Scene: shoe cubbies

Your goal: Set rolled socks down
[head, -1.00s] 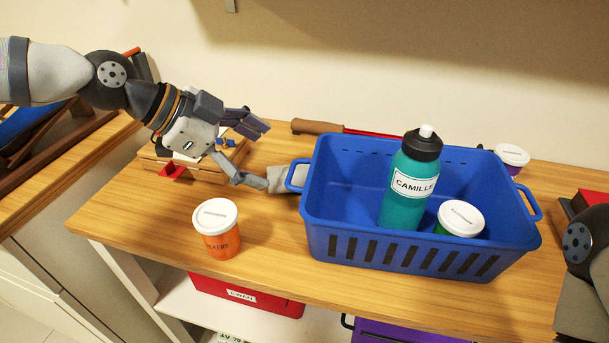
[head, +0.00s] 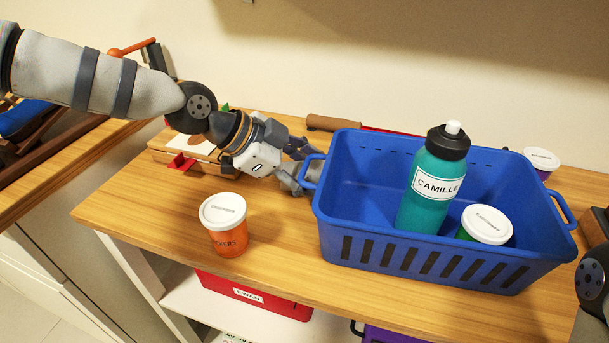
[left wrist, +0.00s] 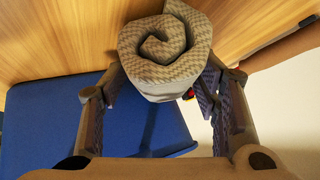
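The rolled socks (left wrist: 165,50), a grey ribbed spiral, stand out large in the left wrist view, between the two fingers of my left gripper (left wrist: 165,85). The fingers are spread wide, one on each side of the roll; firm contact cannot be made out. In the head view my left gripper (head: 304,167) is low over the wooden table, at the left end of the blue basket (head: 430,262), by its handle. There the socks are mostly hidden by the fingers and handle. My right gripper is out of view.
The basket holds a teal CAMILLE bottle (head: 425,205) and a white-lidded jar (head: 486,225). An orange jar (head: 226,235) stands at the table's front. A wooden box (head: 180,158) lies behind left; another white-lidded jar (head: 541,160) stands behind right.

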